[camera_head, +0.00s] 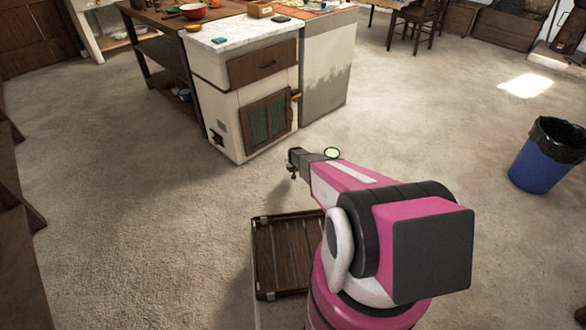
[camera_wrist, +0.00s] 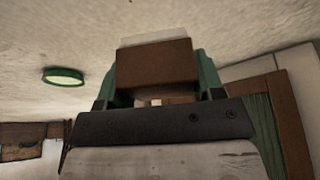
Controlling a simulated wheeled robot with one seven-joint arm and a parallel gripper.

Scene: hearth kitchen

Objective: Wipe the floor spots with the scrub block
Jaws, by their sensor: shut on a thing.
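My gripper (camera_wrist: 157,78) is shut on the scrub block (camera_wrist: 155,62), a brown block with a pale layer along its far side. Its green fingers sit on both sides of the block in the wrist view. In the head view my gripper (camera_head: 294,162) is out in front of the white cabinet, and the block is too small to make out. A round green-rimmed piece with a pale face (camera_head: 332,153) shows beside my arm; it also shows at the left of the wrist view (camera_wrist: 64,76). I cannot make out any distinct floor spots on the mottled floor.
A white cabinet (camera_head: 225,105) with a marble top stands just beyond my gripper. A wooden bench (camera_head: 165,55) adjoins it. A blue bin (camera_head: 545,165) with a black liner stands at the right. Open floor (camera_head: 130,200) lies to the left and right.

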